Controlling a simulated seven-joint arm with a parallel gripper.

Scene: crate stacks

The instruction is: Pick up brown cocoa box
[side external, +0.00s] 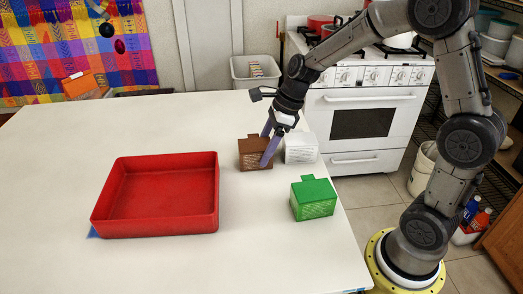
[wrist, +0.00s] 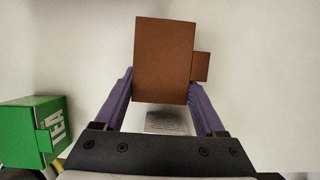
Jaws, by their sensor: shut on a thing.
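The brown cocoa box (side external: 254,154) is on or just above the white table in the side external view; I cannot tell whether it touches the top. My gripper (side external: 268,147) reaches down to it from the upper right, with its purple fingers on either side of the box. In the wrist view the brown box (wrist: 165,60) sits between the two fingertips (wrist: 160,86), and the gripper is shut on it. A small tab sticks out from the box's right side there. The box's lower part is partly covered by a finger in the side external view.
A white box (side external: 301,148) stands right beside the brown box. A green box (side external: 313,198) stands nearer the front right; it also shows in the wrist view (wrist: 30,130). An empty red tray (side external: 155,222) lies to the left. The table between is clear.

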